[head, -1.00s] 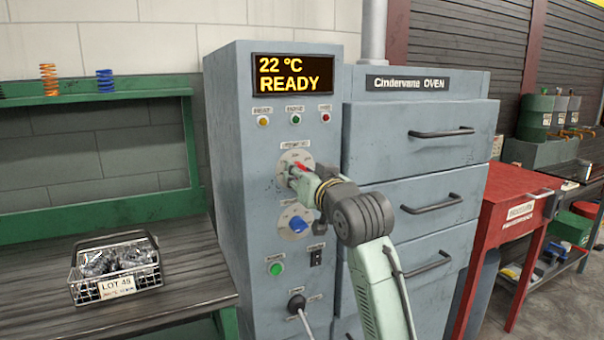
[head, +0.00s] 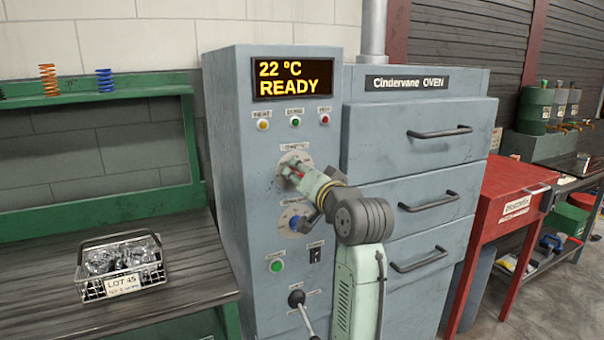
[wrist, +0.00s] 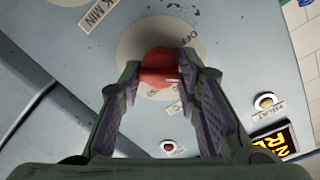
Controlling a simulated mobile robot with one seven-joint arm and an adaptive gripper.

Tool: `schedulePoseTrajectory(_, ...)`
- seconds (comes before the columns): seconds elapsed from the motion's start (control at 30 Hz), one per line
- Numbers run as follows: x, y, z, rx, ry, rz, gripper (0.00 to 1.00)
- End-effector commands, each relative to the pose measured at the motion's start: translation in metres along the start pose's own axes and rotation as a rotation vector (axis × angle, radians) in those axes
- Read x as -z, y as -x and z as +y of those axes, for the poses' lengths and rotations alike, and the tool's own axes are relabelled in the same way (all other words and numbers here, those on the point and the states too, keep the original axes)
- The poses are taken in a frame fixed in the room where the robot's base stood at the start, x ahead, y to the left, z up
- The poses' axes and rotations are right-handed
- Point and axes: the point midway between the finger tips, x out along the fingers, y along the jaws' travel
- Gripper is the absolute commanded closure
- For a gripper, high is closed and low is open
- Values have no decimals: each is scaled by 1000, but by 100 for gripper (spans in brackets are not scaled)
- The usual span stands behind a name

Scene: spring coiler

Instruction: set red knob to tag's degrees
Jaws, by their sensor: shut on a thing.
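The red knob (wrist: 158,68) sits on a round pale dial (wrist: 130,45) with degree marks, on the grey oven control cabinet. In the wrist view my gripper (wrist: 161,70) has a finger on each side of it and is shut on it. In the head view my gripper (head: 296,173) reaches the upper dial (head: 291,158) and hides most of the knob. The knob's exact setting cannot be read. A white tag (head: 122,285) on the wire basket reads "LOT 45"; its second line is too small to read.
A blue knob (head: 296,222) is just below my gripper, with a green button (head: 276,266), a black switch (head: 314,256) and a black-knobbed lever (head: 297,298) lower down. The display (head: 292,78) reads 22 °C READY. The wire basket (head: 150,275) stands on the bench at left. Oven drawers (head: 400,150) are at right.

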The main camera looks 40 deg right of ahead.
Motion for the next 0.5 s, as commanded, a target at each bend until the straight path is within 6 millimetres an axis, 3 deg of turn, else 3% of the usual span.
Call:
schedulePoseTrajectory(0.3, 2, 0, -1, 2, 0, 4, 97)
schedulePoseTrajectory(0.33, 2, 0, -1, 2, 0, 4, 69)
schedulePoseTrajectory(0.5, 1, 0, -1, 2, 0, 4, 57)
